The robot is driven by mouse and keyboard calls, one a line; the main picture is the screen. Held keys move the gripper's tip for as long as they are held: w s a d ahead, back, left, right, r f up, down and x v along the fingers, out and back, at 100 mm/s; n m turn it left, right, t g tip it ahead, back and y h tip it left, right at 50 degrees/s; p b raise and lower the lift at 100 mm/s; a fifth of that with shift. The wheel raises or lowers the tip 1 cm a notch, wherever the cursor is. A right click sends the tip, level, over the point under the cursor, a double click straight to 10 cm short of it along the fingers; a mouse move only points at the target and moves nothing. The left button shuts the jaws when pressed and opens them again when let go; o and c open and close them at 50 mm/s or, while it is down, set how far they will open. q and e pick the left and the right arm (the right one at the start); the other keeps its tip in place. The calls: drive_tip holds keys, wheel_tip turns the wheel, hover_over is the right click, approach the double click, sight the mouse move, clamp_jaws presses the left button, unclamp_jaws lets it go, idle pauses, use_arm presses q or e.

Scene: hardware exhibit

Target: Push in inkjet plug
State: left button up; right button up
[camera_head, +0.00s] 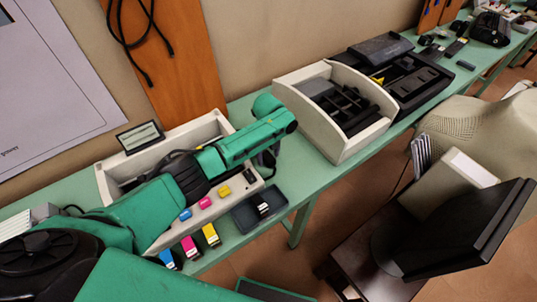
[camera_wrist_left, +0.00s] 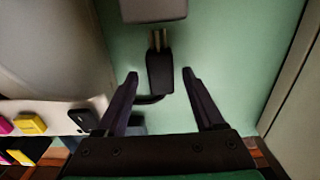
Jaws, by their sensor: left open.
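A dark cord shows at the plug's lower left. My left gripper (camera_wrist_left: 160,76) is open, with one finger on each side of the plug and apart from it. In the head view my left arm crosses the pale inkjet printer (camera_head: 108,183) and hides the plug. My right gripper is not in view.
Yellow (camera_wrist_left: 31,123) and black (camera_wrist_left: 82,118) cartridges sit on the printer's front edge, left of the gripper. A pale open printer (camera_head: 345,148) stands to the right on the green table (camera_head: 316,176). A dark tray (camera_head: 250,222) is at the table's front.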

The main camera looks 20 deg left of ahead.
use_arm(q)
drive_tip(key=shift+w, duration=0.1)
clamp_jaws()
idle(1.2)
